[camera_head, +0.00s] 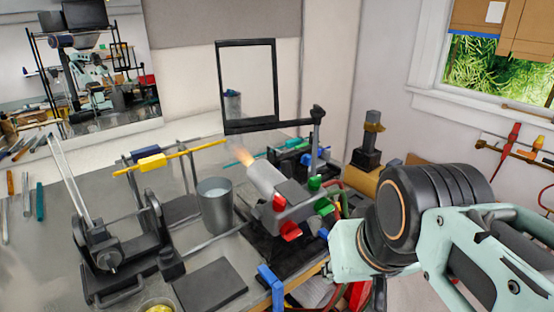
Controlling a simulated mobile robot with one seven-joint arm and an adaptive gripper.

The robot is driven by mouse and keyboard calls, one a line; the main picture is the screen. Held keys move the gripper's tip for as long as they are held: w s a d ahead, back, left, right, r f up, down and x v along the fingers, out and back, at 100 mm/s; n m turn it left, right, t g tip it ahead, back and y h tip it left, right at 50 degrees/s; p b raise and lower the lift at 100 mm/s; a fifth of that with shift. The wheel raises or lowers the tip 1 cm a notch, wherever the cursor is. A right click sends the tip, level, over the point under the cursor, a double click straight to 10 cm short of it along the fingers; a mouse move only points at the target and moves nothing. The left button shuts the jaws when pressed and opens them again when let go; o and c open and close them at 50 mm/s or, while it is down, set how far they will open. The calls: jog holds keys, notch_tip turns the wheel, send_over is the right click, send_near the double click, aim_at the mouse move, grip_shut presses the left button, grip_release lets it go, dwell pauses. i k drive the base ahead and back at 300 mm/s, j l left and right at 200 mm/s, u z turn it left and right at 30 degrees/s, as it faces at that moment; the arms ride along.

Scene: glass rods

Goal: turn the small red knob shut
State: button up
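A grey bench burner (265,178) sits near the middle of the bench, with an orange flame (243,156) at its nozzle, pointing up and left. A red knob (290,231) sticks out at the burner's lower front. A smaller red piece (279,203) shows just above it, against the burner's body; I cannot tell if it is a separate knob. Green knobs (323,206) are on the burner's right side. My arm's dark joint and pale green links fill the right, beside the burner. My gripper's fingers do not show.
A grey metal cup (215,205) stands left of the burner. A rod with a yellow block (152,161) lies across a stand behind it. A black-framed pane (248,85) rises behind the flame. A black roller stand (110,245) is at left. A blue clamp (269,284) is at the front edge.

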aim_at(279, 203)
jog(key=k+j+z, duration=0.1)
jog(key=z, duration=0.3)
jog(key=k+j+z, duration=0.1)
jog(key=j+z, duration=0.25)
jog(key=k+z, duration=0.15)
jog(key=z, duration=0.25)
